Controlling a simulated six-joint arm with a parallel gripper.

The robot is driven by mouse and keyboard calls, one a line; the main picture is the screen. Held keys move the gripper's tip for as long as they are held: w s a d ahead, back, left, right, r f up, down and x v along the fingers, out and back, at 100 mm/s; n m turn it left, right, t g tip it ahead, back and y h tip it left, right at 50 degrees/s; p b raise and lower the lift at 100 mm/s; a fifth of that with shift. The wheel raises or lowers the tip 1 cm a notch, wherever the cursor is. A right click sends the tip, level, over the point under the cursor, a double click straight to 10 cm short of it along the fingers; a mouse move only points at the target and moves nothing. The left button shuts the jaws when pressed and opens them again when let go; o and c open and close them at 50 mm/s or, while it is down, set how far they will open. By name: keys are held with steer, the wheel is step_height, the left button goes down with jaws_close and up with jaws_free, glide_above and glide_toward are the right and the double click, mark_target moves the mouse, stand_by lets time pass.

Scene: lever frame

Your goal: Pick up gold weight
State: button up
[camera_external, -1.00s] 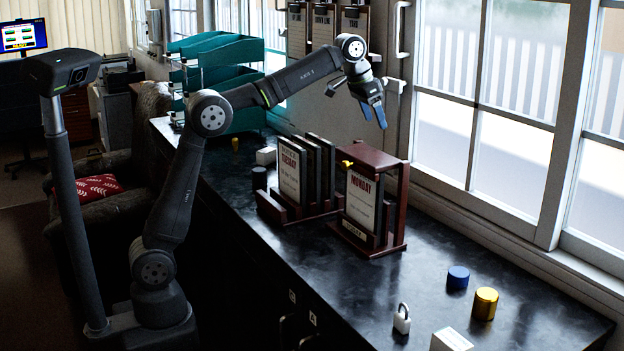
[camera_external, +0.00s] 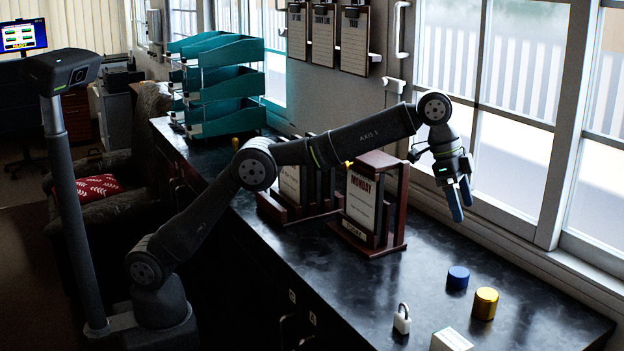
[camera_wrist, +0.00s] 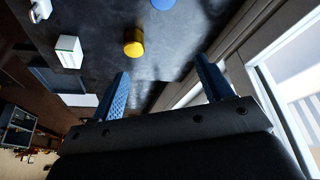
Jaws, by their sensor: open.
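The gold weight (camera_external: 484,304) is a short upright gold cylinder on the dark countertop, near its right end. In the wrist view the gold weight (camera_wrist: 133,43) lies beyond the fingertips, left of the middle of the gap. My gripper (camera_external: 460,204) is in the air above the counter, up and to the left of the weight in the external view, with its blue fingers pointing down. In the wrist view my gripper (camera_wrist: 162,68) has its two blue fingers well apart with nothing between them. It is open and apart from the weight.
A blue cylinder (camera_external: 458,278) stands just left of the gold weight. A white padlock (camera_external: 402,319) and a white box (camera_external: 451,340) are at the front. The wooden frame with the MONDAY card (camera_external: 361,200) stands left of my gripper. Windows (camera_external: 520,130) line the back.

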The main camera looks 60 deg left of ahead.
steer(key=m, duration=0.2)
glide_toward(485, 292)
steer(key=x, duration=0.5)
steer(key=shift+w+a+f, duration=0.25)
steer(key=shift+a+f, duration=0.05)
steer(key=shift+n, duration=0.3)
steer(key=shift+s+d+x, duration=0.1)
steer(key=shift+d+x, duration=0.05)
steer(key=shift+x, duration=0.85)
steer(key=shift+s+d+x, duration=0.1)
steer(key=shift+x, duration=0.9)
steer(key=shift+s+d+x, duration=0.15)
steer(key=shift+x, duration=0.85)
steer(key=shift+r, duration=0.15)
steer(key=c, duration=1.3)
